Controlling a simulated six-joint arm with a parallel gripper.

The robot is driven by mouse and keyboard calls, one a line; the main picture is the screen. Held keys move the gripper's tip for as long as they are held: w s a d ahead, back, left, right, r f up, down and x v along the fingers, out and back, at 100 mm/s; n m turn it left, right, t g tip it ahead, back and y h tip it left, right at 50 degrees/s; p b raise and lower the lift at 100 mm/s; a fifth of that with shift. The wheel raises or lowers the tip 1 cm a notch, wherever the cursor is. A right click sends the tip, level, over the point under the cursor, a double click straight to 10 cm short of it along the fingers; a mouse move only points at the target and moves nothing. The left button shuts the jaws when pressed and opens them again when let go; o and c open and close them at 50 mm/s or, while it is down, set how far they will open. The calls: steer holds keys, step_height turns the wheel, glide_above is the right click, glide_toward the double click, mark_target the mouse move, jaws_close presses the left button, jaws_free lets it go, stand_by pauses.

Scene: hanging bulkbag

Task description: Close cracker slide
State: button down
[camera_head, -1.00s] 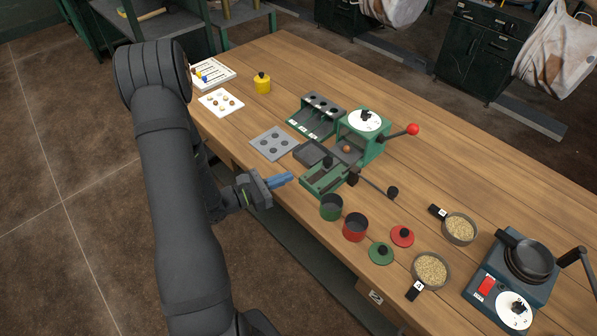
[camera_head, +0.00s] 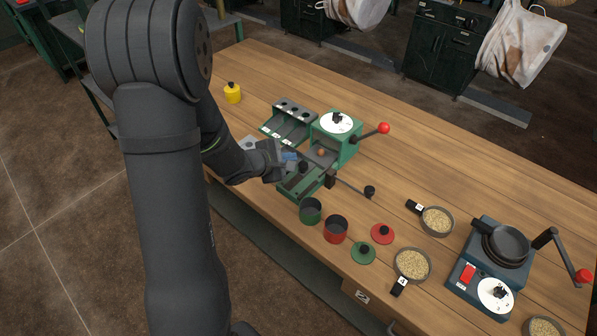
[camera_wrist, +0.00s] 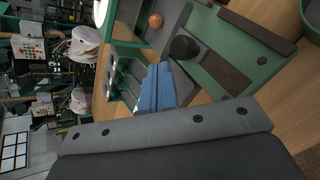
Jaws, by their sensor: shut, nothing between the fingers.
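The cracker (camera_head: 338,140) is a green machine with a white dial and a red-ball lever. Its green slide (camera_head: 302,184) sticks out toward the table's front edge, so it stands pulled out. The slide's black knob (camera_head: 303,167) also shows in the wrist view (camera_wrist: 184,47), on the green slide plate (camera_wrist: 225,50). My gripper (camera_head: 290,157) has its blue fingers (camera_wrist: 155,88) shut and empty. The fingertips are just beside the knob, on its left in the head view; I cannot tell whether they touch it. A brown nut (camera_wrist: 155,20) sits inside the cracker.
A green compartment rack (camera_head: 287,122) stands left of the cracker. A rod with a black knob (camera_head: 369,191) extends right of the slide. Green (camera_head: 310,211) and red (camera_head: 335,229) cups stand in front, near lids. A grinder-like machine (camera_head: 500,262) stands at right.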

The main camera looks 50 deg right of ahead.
steer(key=shift+m+t+y, duration=0.6)
steer(key=shift+m+t, duration=0.2)
steer(key=shift+m, duration=0.1)
steer(key=s+d+r, duration=0.2)
steer(key=s+r, duration=0.1)
steer(key=shift+d, duration=0.15)
steer(key=s+a+r+m+t+y, duration=0.3)
steer(key=s+a+m+t+y, duration=0.25)
steer(key=a, duration=0.45)
steer(key=shift+n+g+y, duration=0.35)
steer(key=shift+n, duration=0.4)
steer(key=x, duration=0.2)
steer(key=s+x, duration=0.1)
steer(key=x, duration=0.2)
steer(key=f+x, duration=0.1)
steer(key=x, duration=0.2)
steer(key=shift+s+f, duration=0.1)
steer(key=shift+f, duration=0.05)
steer(key=d, duration=0.1)
steer(key=w+d, duration=0.1)
steer(key=d, duration=0.1)
steer(key=shift+d+f, duration=0.1)
steer(key=shift+f, duration=0.1)
steer(key=shift+w+d, duration=0.1)
steer(key=shift+d, duration=0.4)
glide_toward(314, 159)
steer(key=x, duration=0.4)
steer(key=shift+w+f, duration=0.2)
steer(key=shift+f, duration=0.1)
